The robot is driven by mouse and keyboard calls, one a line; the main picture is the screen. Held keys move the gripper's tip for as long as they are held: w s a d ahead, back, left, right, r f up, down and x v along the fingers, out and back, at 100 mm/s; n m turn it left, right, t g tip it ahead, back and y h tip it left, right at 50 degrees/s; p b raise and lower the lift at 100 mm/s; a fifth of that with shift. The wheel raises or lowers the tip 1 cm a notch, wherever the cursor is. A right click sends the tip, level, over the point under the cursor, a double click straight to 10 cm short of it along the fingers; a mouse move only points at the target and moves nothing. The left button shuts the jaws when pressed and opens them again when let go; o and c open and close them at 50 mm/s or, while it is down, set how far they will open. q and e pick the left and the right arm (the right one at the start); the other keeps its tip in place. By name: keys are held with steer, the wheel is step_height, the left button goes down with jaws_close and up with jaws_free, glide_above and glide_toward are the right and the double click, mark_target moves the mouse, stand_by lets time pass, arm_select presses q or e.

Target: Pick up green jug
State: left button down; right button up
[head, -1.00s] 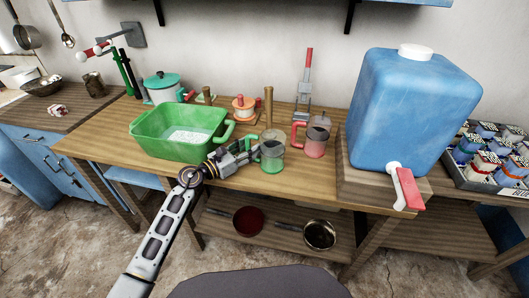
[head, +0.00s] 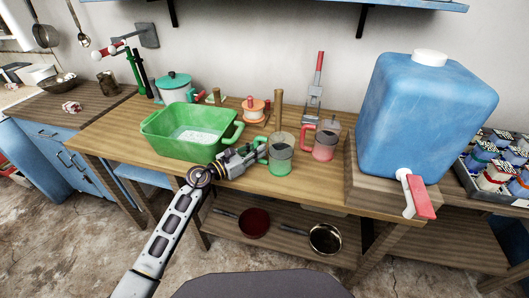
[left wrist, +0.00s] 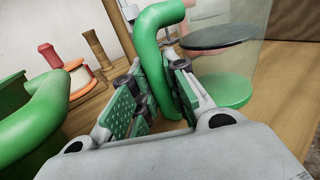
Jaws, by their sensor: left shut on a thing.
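The green jug (head: 280,160) is a clear vessel with a green base and a green handle, standing on the wooden table near its front edge. In the left wrist view its green handle (left wrist: 150,60) passes between my finger pads, and its green base (left wrist: 230,90) shows to the right. My left gripper (head: 259,151) is shut on the jug's handle from the left side. The jug looks upright; whether its base touches the table is hard to tell. My right gripper is not in view.
A red-handled jug (head: 325,142) stands close to the right. A green basin (head: 165,148) is on the left, near my left wrist. A large blue water tank (head: 424,110) with a red-handled tap stands further right. Pans (head: 325,239) lie on the shelf below.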

arm_select(q)
steer(key=shift+r, duration=0.25)
steer(key=shift+r, duration=0.5)
step_height(320, 180, up, 5)
steer(key=shift+r+p, duration=0.1)
steer(key=shift+p, duration=0.95)
steer(key=shift+r+p, duration=0.45)
steer(key=shift+r, duration=1.25)
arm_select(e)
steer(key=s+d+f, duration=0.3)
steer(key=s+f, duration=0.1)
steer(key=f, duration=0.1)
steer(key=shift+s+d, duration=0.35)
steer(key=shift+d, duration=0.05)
arm_select(q)
steer(key=shift+a, duration=0.1)
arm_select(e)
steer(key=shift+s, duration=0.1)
